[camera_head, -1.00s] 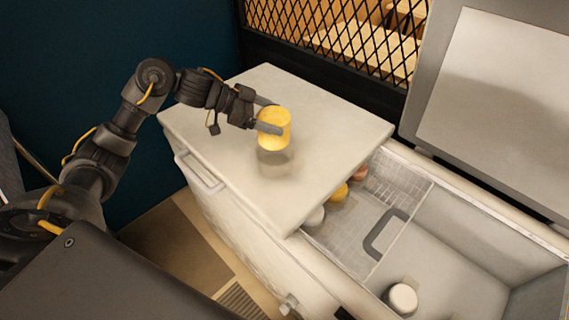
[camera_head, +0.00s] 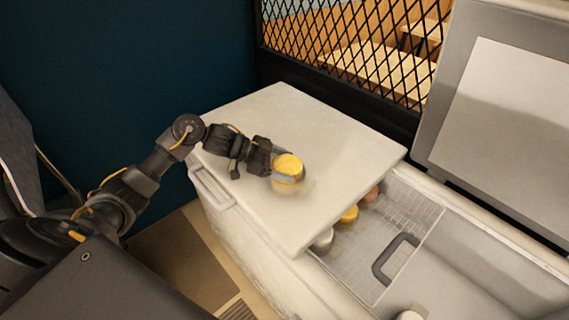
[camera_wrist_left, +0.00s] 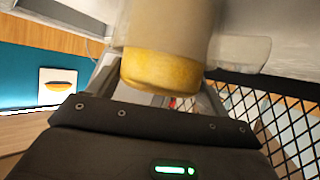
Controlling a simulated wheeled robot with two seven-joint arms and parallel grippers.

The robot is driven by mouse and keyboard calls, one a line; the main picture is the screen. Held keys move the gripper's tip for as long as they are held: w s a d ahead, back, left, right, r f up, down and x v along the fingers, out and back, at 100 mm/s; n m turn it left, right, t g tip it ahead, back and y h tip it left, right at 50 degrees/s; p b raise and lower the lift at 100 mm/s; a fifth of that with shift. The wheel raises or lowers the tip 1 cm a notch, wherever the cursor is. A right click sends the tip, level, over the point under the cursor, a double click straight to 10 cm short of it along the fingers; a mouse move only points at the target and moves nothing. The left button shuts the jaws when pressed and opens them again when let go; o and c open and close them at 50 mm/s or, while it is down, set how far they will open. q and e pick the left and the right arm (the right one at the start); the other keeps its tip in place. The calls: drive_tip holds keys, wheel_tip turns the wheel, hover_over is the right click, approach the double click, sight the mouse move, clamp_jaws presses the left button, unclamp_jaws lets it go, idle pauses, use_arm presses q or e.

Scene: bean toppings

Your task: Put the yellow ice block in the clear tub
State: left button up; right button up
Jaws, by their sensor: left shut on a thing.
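The yellow ice block (camera_head: 289,163) is a short cylinder over the white freezer lid. My left gripper (camera_head: 285,177) is shut on it, with a finger along its side. The clear tub (camera_head: 298,189) is faint and see-through, right at the block's lower part. In the left wrist view, which looks upside down, the yellow block (camera_wrist_left: 160,74) sits between the fingers, and a pale see-through wall covers its far part. The block seems at least partly within the tub; whether it rests on the bottom is hidden. My right gripper is not in view.
The white lid (camera_head: 310,120) is otherwise clear. To its right is an open freezer with a wire basket (camera_head: 375,255) holding several small tubs, including a yellow one (camera_head: 349,214). A black mesh screen (camera_head: 350,60) and a raised lid (camera_head: 495,100) stand behind.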

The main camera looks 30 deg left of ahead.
use_arm(q)
drive_tip(key=o, duration=0.9)
drive_tip(key=shift+f, duration=0.15)
drive_tip(key=o, duration=0.4)
drive_tip(key=shift+r+b+v, duration=0.2)
drive_tip(key=shift+b+v, duration=0.95)
drive_tip(key=shift+v, duration=4.95)
drive_tip(key=shift+d, duration=0.1)
